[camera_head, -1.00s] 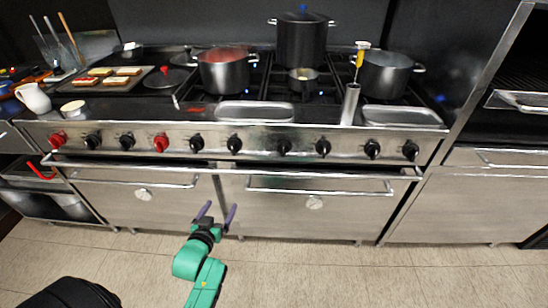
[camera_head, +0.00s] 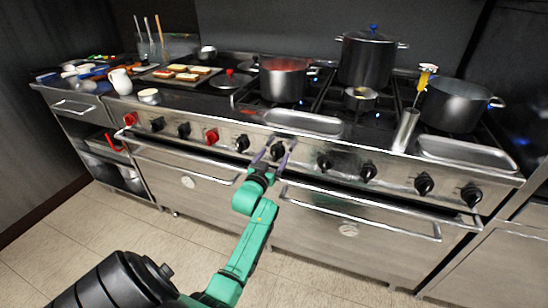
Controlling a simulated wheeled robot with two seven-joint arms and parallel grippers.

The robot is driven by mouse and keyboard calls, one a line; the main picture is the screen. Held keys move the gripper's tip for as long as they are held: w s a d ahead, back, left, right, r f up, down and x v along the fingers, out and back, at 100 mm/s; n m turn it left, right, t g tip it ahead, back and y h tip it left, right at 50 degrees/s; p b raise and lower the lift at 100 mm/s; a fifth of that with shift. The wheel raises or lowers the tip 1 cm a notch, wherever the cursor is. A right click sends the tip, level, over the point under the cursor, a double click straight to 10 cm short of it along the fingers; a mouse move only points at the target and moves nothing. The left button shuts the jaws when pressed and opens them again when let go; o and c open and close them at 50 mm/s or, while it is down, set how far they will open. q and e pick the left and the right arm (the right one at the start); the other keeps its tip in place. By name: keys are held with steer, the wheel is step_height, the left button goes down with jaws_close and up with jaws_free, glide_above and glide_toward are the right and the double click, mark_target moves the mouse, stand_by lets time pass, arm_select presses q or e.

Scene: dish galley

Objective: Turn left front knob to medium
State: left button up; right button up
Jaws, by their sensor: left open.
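A row of black and red knobs runs along the stove's steel front panel (camera_head: 345,156). My left gripper (camera_head: 275,153) is open, its two purple fingers pointing at the panel. One black knob (camera_head: 278,151) shows between the fingertips; I cannot tell whether they touch it. Another black knob (camera_head: 242,143) is just left of the gripper, and a further one (camera_head: 324,162) is to its right. Red knobs are farther left, one (camera_head: 212,136) nearer and one (camera_head: 130,118) at the panel's end. The knob settings are too small to read. My right gripper is not in view.
Oven door handles (camera_head: 360,212) jut out below the knobs. A red-filled pot (camera_head: 283,82), a tall lidded pot (camera_head: 366,62) and another pot (camera_head: 455,104) stand on the stove. Steel trays (camera_head: 303,121) line its front edge. The floor (camera_head: 150,235) is clear.

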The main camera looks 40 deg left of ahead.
arm_select(q)
steer(key=shift+w, duration=0.15)
steer(key=c, duration=1.4)
steer(key=shift+o, duration=0.2)
